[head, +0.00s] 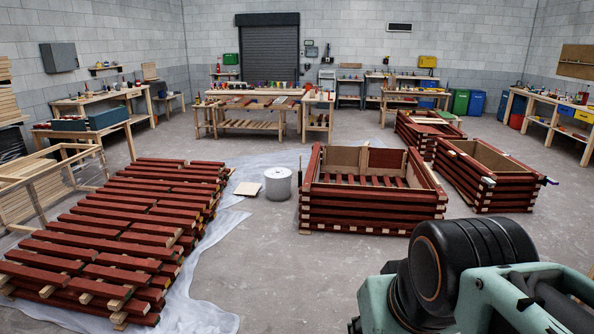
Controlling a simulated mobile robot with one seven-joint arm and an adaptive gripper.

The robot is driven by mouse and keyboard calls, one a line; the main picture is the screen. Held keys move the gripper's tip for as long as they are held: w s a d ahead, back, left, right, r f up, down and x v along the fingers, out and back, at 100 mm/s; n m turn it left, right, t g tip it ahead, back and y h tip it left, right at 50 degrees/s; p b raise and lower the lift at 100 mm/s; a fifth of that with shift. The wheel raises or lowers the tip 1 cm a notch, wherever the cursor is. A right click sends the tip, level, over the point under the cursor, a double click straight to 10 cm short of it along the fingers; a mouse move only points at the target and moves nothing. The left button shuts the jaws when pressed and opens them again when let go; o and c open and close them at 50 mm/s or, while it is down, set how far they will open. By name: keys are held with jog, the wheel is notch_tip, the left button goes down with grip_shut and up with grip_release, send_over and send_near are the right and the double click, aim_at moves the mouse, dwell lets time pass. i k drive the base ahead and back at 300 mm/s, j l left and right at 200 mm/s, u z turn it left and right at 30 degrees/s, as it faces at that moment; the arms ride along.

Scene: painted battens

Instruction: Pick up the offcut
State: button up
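A small flat pale wooden piece (247,188), which looks like the offcut, lies on or by the edge of the clear plastic sheet (205,300) on the floor. It is right of the stacked red battens and left of a white bucket-like drum (278,184). Part of my own arm fills the lower right corner of the head view, well apart from the pale piece. The fingers of my gripper do not show, so whether it holds anything cannot be seen.
Red battens (110,243) lie stacked at the left. A red slatted crate (372,212) stands right of the drum, with more red crates (487,180) beyond. Workbenches (250,122) line the back. Bare grey floor (290,270) lies open in the middle foreground.

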aim_at(433, 178)
jog(key=k+l, duration=0.15)
jog(key=l, duration=0.2)
jog(key=k+l, duration=0.15)
jog(key=l, duration=0.2)
jog(key=k+l, duration=0.15)
jog(key=l, duration=0.2)
jog(key=k+l, duration=0.15)
jog(key=l, duration=0.2)
jog(key=k+l, duration=0.1)
jog(key=l, duration=0.7)
jog(key=i+l+z, duration=0.1)
jog(key=l, duration=0.65)
jog(key=i+l, duration=0.15)
jog(key=l, duration=0.25)
jog(key=i+l, duration=0.1)
jog(key=l, duration=0.3)
jog(key=i+l+z, duration=0.1)
jog(key=i+l, duration=0.7)
jog(key=i, duration=0.35)
jog(key=i+l, duration=0.15)
jog(key=i, duration=0.4)
jog(key=i+z, duration=0.15)
jog(key=i, duration=1)
